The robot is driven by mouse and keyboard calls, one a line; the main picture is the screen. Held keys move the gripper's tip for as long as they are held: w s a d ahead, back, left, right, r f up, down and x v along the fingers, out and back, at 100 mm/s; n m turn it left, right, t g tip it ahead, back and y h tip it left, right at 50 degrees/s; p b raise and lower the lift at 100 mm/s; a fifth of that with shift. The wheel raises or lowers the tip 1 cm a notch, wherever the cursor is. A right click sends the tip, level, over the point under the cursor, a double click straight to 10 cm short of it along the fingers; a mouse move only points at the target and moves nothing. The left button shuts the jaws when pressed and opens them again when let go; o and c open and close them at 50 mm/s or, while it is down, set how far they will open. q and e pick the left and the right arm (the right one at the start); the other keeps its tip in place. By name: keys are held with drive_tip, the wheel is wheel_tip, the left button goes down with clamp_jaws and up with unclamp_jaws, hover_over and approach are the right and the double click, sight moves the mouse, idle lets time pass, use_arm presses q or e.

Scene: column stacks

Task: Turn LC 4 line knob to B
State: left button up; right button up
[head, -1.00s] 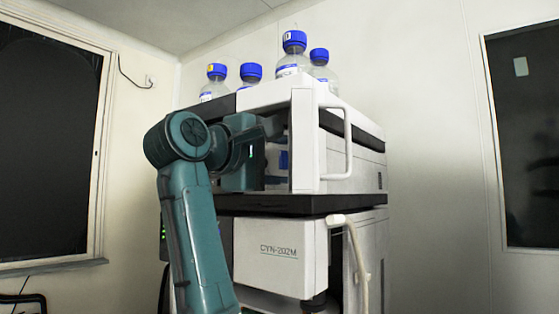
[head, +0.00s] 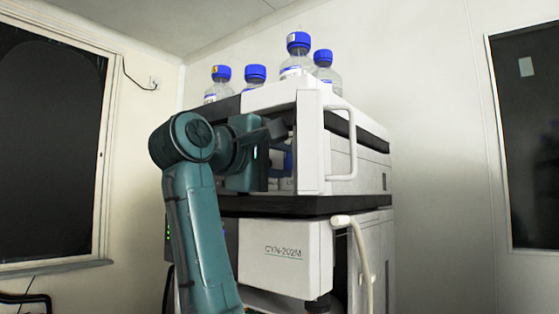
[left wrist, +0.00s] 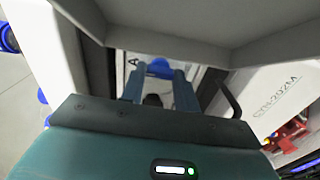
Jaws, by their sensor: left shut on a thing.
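The LC stack (head: 287,259) is a white column of modules marked CYN-202M. My left gripper (left wrist: 158,76) reaches into the open bay of its upper module, with its hand beside the white front panel (head: 310,150). In the left wrist view its two fingers stand on either side of a small blue thing (left wrist: 159,66), which looks like the line knob, and are shut on it. In the head view the fingertips are mostly hidden inside the bay. My right gripper is not in view.
Several blue-capped bottles (head: 298,58) stand on top of the stack. A white handle (head: 350,150) sticks out at the front panel's right. A pale hose (head: 358,250) hangs below it. A grey overhang (left wrist: 190,28) lies close above the fingers in the left wrist view.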

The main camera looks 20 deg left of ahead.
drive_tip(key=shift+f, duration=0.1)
use_arm(q)
drive_tip(key=shift+m, duration=1.2)
drive_tip(key=m+b, duration=0.1)
drive_tip(key=m, duration=0.1)
drive_tip(key=shift+m, duration=0.3)
drive_tip(key=m, duration=0.3)
drive_tip(key=shift+a+m, duration=0.1)
drive_tip(key=shift+m, duration=0.2)
drive_tip(key=m, duration=0.4)
drive_tip(key=shift+m, duration=0.3)
drive_tip(key=m, duration=0.4)
drive_tip(key=shift+m, duration=0.3)
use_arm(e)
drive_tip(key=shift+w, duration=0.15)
